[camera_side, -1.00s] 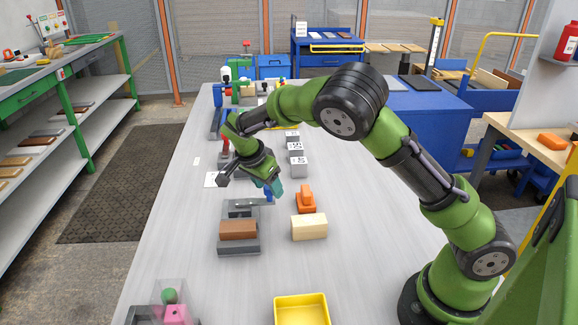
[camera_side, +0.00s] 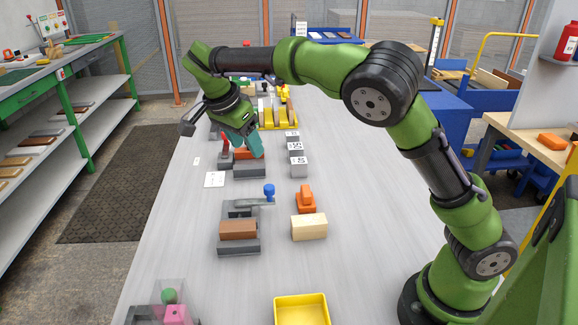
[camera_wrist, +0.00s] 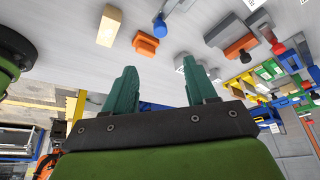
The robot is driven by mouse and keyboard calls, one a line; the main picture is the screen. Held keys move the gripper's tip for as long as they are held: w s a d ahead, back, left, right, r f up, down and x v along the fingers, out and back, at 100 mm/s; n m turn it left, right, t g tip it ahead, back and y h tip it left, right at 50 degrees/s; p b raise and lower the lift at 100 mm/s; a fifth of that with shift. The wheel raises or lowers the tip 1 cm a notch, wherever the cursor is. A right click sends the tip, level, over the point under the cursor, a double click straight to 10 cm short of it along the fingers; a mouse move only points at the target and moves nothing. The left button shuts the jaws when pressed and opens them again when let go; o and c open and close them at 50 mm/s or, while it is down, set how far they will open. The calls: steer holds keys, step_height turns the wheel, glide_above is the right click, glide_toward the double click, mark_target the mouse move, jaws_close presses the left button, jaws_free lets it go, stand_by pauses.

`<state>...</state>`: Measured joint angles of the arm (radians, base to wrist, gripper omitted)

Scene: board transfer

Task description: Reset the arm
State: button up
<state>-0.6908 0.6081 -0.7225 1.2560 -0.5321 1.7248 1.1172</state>
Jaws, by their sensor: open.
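My gripper (camera_side: 252,148) is raised above the table in the side view, over the far middle of the bench near a grey fixture (camera_side: 249,171) with an orange block. In the wrist view my gripper (camera_wrist: 165,88) shows two teal fingers spread apart with nothing between them. My arm reaches across from the right, with its elbow held high. The fixture's orange block (camera_side: 245,154) is partly hidden behind the fingers.
A grey fixture holding a brown block (camera_side: 238,229) has a blue-knobbed lever (camera_side: 269,191). A cream block (camera_side: 309,227), an orange piece (camera_side: 305,200), several grey marked cubes (camera_side: 298,167) and a yellow tray (camera_side: 302,300) stand nearby. The table's (camera_side: 200,270) middle left is bare.

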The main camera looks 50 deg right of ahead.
steer(key=shift+a+r, duration=0.15)
steer(key=shift+r, duration=0.15)
steer(key=s+d+r+n+t+y, duration=0.1)
steer(key=s+n+t+y, duration=0.5)
steer(key=s+n, duration=0.8)
steer(key=s+t, duration=0.1)
steer(key=s, duration=0.8)
steer(key=shift+s+d+r, duration=0.15)
steer(key=shift+s+r, duration=0.1)
steer(key=shift+r, duration=0.1)
